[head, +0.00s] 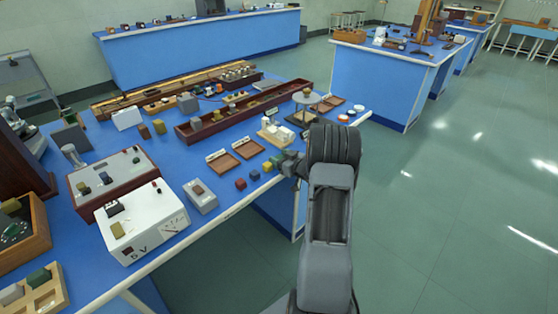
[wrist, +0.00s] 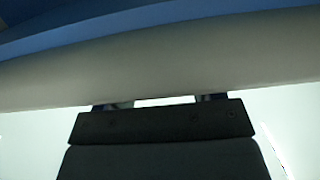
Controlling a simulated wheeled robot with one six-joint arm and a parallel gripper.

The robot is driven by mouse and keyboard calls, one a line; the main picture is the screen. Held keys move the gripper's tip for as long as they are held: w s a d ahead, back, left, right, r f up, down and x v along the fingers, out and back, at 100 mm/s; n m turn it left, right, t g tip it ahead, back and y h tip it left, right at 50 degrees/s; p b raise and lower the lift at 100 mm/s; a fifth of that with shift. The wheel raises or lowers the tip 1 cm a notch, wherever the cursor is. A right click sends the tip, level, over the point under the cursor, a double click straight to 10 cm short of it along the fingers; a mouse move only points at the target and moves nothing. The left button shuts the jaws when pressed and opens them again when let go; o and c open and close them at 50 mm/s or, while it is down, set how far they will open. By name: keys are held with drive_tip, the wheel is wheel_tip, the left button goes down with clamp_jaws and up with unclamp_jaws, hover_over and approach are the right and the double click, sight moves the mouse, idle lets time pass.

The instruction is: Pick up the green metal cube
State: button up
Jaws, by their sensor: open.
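A row of small cubes lies near the front edge of the blue bench in the head view. A dull green cube (head: 276,161) is at its right end, beside a yellow cube (head: 267,167), a blue cube (head: 254,175) and a dark red cube (head: 240,184). My gripper (head: 289,164) is just right of the green cube, close to the bench edge, and partly hides that spot. In the wrist view my gripper (wrist: 164,102) is open, its two fingertips apart against the pale bench edge (wrist: 160,68). No cube shows there.
A white power supply (head: 140,225) and a grey box (head: 200,196) stand left of the row. Wooden trays (head: 222,163) and a white device (head: 276,133) lie behind it. A wooden tray (head: 60,298) at lower left holds a dark green block (head: 38,277). Right of the bench is open floor.

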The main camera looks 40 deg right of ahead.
drive_tip(key=shift+w, duration=0.2)
drive_tip(key=shift+c, duration=0.2)
drive_tip(key=c, duration=1)
drive_tip(key=shift+o, duration=0.2)
drive_tip(key=shift+r, duration=0.1)
